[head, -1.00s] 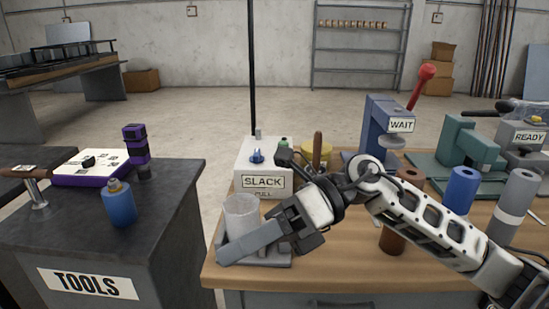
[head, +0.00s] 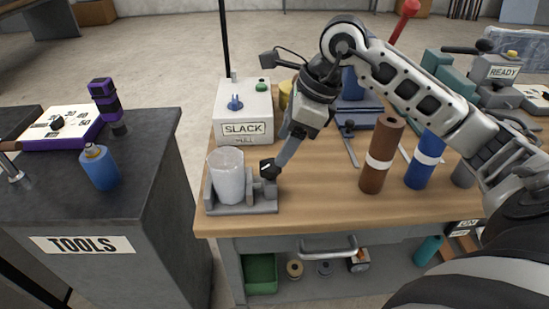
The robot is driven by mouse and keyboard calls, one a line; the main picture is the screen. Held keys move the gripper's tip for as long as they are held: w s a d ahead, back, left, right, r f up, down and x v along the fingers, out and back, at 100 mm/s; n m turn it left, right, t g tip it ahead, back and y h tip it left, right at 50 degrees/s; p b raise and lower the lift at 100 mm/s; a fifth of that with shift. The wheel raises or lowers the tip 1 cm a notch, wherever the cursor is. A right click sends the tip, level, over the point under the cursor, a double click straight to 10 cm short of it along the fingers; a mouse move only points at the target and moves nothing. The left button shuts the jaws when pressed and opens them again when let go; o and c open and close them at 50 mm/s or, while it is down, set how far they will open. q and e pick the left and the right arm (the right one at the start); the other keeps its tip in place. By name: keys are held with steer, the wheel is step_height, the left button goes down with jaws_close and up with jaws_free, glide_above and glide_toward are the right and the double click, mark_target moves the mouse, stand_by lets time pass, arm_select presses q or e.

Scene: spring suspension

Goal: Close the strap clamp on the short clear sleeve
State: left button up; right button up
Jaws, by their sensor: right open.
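The short clear sleeve (head: 227,176) stands upright in a grey cradle (head: 240,209) at the bench's front left corner. A small dark part (head: 268,168) at the sleeve's right side looks like the strap clamp's lever end, partly covered by my finger. I cannot make out the strap itself. My right gripper (head: 277,163) is open and comes down from the upper right. Its fingertips are just right of the sleeve, close to the dark part; whether they touch it I cannot tell. My left gripper is not in view.
A box marked SLACK (head: 243,112) stands behind the sleeve. A brown cylinder (head: 381,160) and a blue cylinder (head: 426,158) stand upright to the right. The black tool cabinet (head: 150,165) is left, across a gap. Bare bench top lies right of the cradle.

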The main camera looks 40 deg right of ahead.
mark_target(272, 165)
steer(key=x, duration=0.5)
steer(key=shift+w+a+f, duration=0.1)
steer(key=shift+a+f, duration=0.05)
steer(key=shift+f, duration=0.2)
steer(key=c, duration=1)
steer(key=shift+b, duration=0.5)
steer(key=shift+m, duration=0.3)
steer(key=o, duration=1)
